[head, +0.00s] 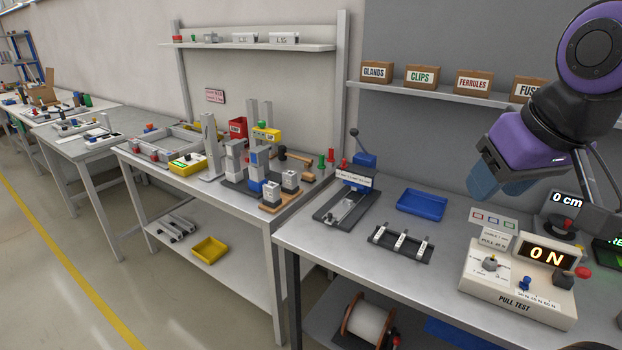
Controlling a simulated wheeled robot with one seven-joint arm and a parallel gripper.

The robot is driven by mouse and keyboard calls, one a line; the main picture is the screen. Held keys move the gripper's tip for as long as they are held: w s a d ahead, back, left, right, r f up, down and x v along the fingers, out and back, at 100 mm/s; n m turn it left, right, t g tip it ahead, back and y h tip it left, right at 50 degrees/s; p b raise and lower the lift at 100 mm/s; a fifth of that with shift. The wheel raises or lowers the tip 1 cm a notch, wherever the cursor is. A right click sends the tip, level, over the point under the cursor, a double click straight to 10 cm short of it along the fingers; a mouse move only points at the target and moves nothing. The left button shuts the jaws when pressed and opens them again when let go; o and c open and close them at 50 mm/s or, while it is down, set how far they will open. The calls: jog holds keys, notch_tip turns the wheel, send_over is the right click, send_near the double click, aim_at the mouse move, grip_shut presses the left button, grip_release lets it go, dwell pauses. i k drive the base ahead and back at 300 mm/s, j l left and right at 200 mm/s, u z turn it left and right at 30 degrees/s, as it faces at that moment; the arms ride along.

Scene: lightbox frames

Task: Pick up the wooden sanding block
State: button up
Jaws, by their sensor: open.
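I cannot make out a wooden sanding block for certain in the head view. Small brown, wood-coloured items (47,94) lie on the far left bench, too small to identify. My gripper (496,188) is at the upper right, with blue fingers under a purple and black wrist. It is open, with nothing seen between the fingers. It hangs in the air above the nearest metal bench (455,213), between the blue tray (422,204) and the pull tester (518,282) in the picture.
The near bench also holds a lever press (346,200) and a black rack (400,243). A middle bench (190,185) carries fixtures, a mallet and a yellow box. Labelled boxes (421,77) stand on a wall shelf. Open floor (60,270) with a yellow line lies at left.

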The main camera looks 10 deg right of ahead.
aim_at(307, 177)
jog(key=i+j+z, duration=0.2)
jog(key=z, duration=0.3)
jog(key=i+j+z, duration=0.15)
jog(key=j+z, duration=0.2)
jog(key=z, duration=0.15)
jog(key=i+j+z, duration=0.1)
jog(key=j, duration=0.5)
jog(key=i+j+z, duration=0.15)
jog(key=j, duration=0.45)
jog(key=i+j+z, duration=0.1)
jog(key=j, duration=0.5)
jog(key=i+j+z, duration=0.15)
jog(key=j, duration=1.15)
jog(key=i+j, duration=0.15)
jog(key=j, duration=0.5)
